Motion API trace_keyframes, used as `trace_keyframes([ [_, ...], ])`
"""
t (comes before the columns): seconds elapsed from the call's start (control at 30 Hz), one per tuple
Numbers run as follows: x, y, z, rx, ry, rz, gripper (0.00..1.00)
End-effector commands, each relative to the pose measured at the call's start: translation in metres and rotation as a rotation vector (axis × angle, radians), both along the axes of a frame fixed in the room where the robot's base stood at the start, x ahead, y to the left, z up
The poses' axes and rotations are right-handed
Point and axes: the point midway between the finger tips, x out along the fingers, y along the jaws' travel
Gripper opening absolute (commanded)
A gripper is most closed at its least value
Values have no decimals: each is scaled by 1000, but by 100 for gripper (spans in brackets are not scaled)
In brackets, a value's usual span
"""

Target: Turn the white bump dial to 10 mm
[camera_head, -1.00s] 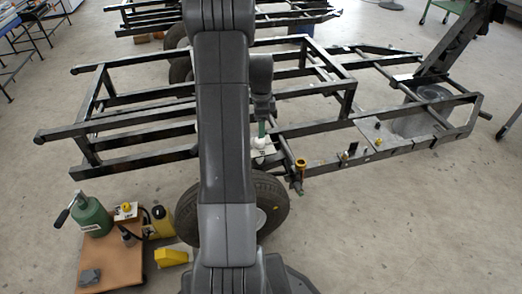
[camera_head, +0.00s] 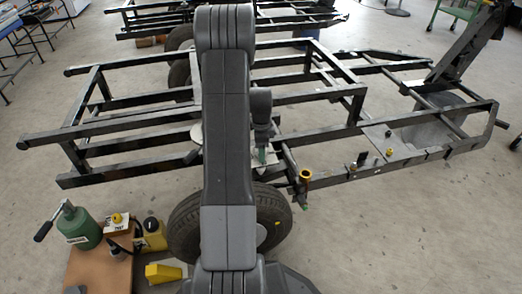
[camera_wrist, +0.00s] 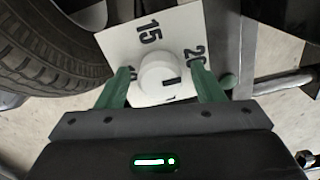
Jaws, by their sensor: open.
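The white bump dial (camera_wrist: 158,70) sits on a white plate (camera_wrist: 118,46) in the wrist view. The plate is printed with 15 and 20; another number by the left finger is mostly covered. A short black mark shows on the right part of the dial's face. My gripper (camera_wrist: 163,77) is open, its green fingers on the left and right of the dial, with no clear contact. In the head view my gripper (camera_head: 262,156) is low at the frame beside the wheel, and the dial is hidden there.
A black tyre (camera_wrist: 48,45) is close on the left in the wrist view. The dark metal frame (camera_head: 330,134) surrounds the spot.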

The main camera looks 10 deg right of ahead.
Motion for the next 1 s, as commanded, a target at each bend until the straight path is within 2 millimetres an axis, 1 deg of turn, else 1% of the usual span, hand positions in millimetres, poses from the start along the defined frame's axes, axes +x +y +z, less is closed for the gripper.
trace_keyframes([
  [0.17, 0, 0, 0, 0, 0, 0, 61],
  [0.27, 0, 0, 0, 0, 0, 0, 43],
  [0.3, 0, 0, 0, 0, 0, 0, 36],
  [0.37, 0, 0, 0, 0, 0, 0, 24],
  [0.4, 0, 0, 0, 0, 0, 0, 16],
  [0.63, 0, 0, 1, 0, 1, 13, 16],
  [0.77, 0, 0, 2, 0, 1, 50, 16],
  [1.0, 0, 0, 3, 0, 2, 200, 16],
])
